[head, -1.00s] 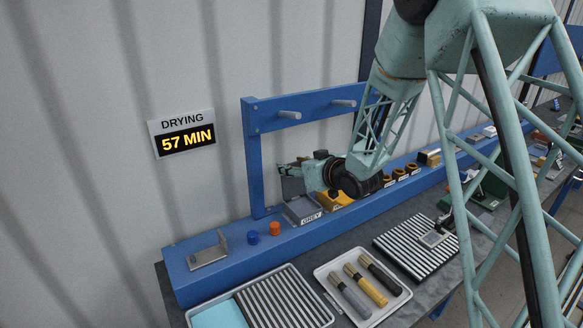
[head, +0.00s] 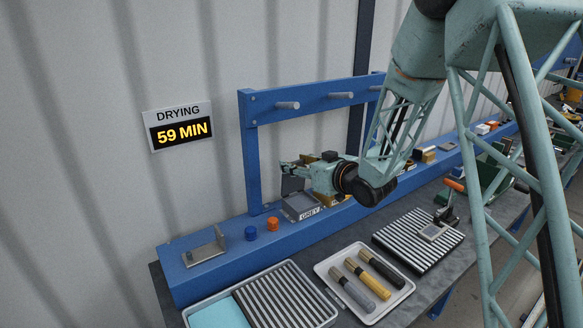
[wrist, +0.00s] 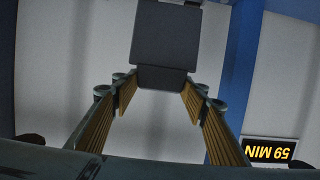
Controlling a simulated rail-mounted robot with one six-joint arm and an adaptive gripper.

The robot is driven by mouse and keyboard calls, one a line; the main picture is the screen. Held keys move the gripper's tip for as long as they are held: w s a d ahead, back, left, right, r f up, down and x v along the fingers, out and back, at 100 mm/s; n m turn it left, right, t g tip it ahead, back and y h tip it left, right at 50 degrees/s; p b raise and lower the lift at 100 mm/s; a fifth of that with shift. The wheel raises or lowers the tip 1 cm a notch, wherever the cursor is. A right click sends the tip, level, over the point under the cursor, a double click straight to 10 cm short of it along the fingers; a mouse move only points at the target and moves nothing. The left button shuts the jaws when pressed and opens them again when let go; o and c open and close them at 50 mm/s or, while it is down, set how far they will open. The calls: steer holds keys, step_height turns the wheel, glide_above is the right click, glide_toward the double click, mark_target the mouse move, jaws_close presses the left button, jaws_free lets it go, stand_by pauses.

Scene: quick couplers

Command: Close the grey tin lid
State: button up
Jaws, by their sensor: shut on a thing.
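The grey tin (head: 301,206), labelled GREY, sits on the blue ledge with its top open. Its dark grey lid (head: 291,184) stands raised at the back of the tin, partly hidden by my gripper. My gripper (head: 288,166) is above the tin, reaching in from the right. In the wrist view the lid (wrist: 166,35) is a dark panel with a narrow tab at its near edge. My gripper's brown-padded fingers (wrist: 161,82) are shut on this tab, one at each side.
A yellow tin (head: 338,200) stands close to the right of the grey one, partly behind my arm. Blue (head: 251,233) and orange (head: 272,224) caps and a metal bracket (head: 205,248) are on the left ledge. A blue peg frame (head: 252,150) rises behind.

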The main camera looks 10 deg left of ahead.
steer(key=shift+s+d+f+b, duration=0.4)
steer(key=shift+s+d+b, duration=0.15)
steer(key=shift+d+b, duration=0.1)
steer(key=shift+s+d+f+b, duration=0.4)
steer(key=shift+s+d+b, duration=0.1)
steer(key=shift+s+b, duration=0.1)
steer(key=s+d+f+b, duration=0.1)
steer(key=b, duration=0.1)
steer(key=s+d+f+b, duration=0.1)
steer(key=d+f+b, duration=0.1)
steer(key=shift+s+d, duration=0.2)
steer(key=shift+s, duration=0.2)
steer(key=shift+c, duration=0.9)
steer(key=shift+s, duration=0.1)
steer(key=c, duration=0.5)
steer(key=o, duration=0.5)
steer(key=shift+r, duration=0.2)
steer(key=shift+c, duration=0.2)
steer(key=o, duration=1.3)
steer(key=shift+o, duration=0.2)
steer(key=shift+r, duration=0.1)
steer(key=v, duration=1.2)
